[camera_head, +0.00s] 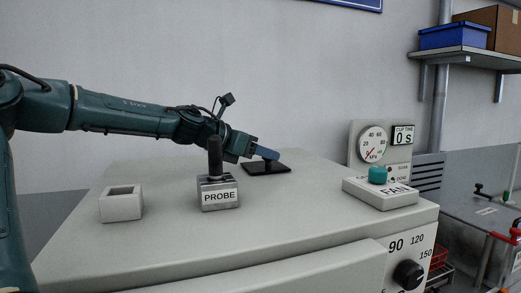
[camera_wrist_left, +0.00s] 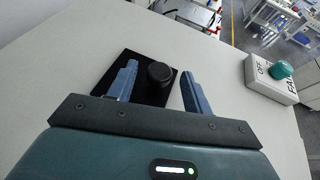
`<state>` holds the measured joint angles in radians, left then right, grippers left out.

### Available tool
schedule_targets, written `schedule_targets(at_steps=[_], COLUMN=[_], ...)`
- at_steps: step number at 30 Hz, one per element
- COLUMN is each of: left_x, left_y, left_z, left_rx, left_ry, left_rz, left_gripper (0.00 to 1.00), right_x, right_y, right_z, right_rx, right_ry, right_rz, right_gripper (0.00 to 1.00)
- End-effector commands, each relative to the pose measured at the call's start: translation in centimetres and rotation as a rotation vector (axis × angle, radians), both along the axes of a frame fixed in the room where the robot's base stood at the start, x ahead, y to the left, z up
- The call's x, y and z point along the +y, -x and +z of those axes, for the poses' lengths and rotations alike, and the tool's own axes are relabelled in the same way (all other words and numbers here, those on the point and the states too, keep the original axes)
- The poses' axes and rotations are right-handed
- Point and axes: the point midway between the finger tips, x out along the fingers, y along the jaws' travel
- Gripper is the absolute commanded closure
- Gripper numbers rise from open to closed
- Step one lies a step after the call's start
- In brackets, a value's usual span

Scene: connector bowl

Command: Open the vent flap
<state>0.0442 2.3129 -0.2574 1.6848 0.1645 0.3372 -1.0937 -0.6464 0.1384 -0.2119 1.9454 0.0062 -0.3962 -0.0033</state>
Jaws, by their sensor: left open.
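A flat black square plate (camera_head: 281,169) lies on top of the pale cabinet. It looks like the vent flap. In the left wrist view the plate (camera_wrist_left: 144,94) carries a round black knob (camera_wrist_left: 159,72). My left gripper (camera_head: 266,153) is over the plate, its blue fingers angled down towards it. In the left wrist view my left gripper (camera_wrist_left: 158,72) is open, with the knob showing between the fingers and a visible gap on each side. I cannot tell how far above the plate the fingertips are. The head view hides the knob. My right gripper is not in view.
The cabinet top (camera_head: 150,235) also holds a PROBE block (camera_head: 219,193) with an upright black handle, a hollow grey block (camera_head: 121,203), and a FAN box (camera_head: 380,192) with a teal button. A gauge panel (camera_head: 381,143) stands behind. The front of the top is clear.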

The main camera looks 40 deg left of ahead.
Motion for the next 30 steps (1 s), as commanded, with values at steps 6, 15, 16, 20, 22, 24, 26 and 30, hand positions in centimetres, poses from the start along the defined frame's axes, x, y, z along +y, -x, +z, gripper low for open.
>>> schedule_targets(at_steps=[6,15,16,20,22,24,26,30], left_x=[0.00,0.01,0.01,0.01,0.01,0.01,0.01,0.01], left_y=[-0.02,-0.01,0.00,0.00,0.00,0.00,0.00,0.00], left_z=[0.00,0.01,0.01,0.01,0.01,0.01,0.01,0.01], left_rx=[-0.001,0.000,0.000,0.000,0.000,0.000,0.000,0.000], left_ry=[0.000,0.000,0.000,0.000,0.000,-0.001,-0.001,-0.001], left_rz=[0.000,0.000,0.000,0.000,0.000,0.000,0.000,0.000], left_gripper=[0.50,0.75,0.77,0.88,0.93,0.99,1.00,1.00], right_x=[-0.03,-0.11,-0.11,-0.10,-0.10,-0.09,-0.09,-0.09], right_y=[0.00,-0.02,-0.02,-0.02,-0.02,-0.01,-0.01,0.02], right_z=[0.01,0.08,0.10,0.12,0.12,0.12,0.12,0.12], right_rx=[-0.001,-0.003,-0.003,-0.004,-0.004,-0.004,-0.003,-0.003], right_ry=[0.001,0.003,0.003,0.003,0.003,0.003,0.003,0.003], right_rz=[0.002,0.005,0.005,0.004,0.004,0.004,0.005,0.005], right_gripper=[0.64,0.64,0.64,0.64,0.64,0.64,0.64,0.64])
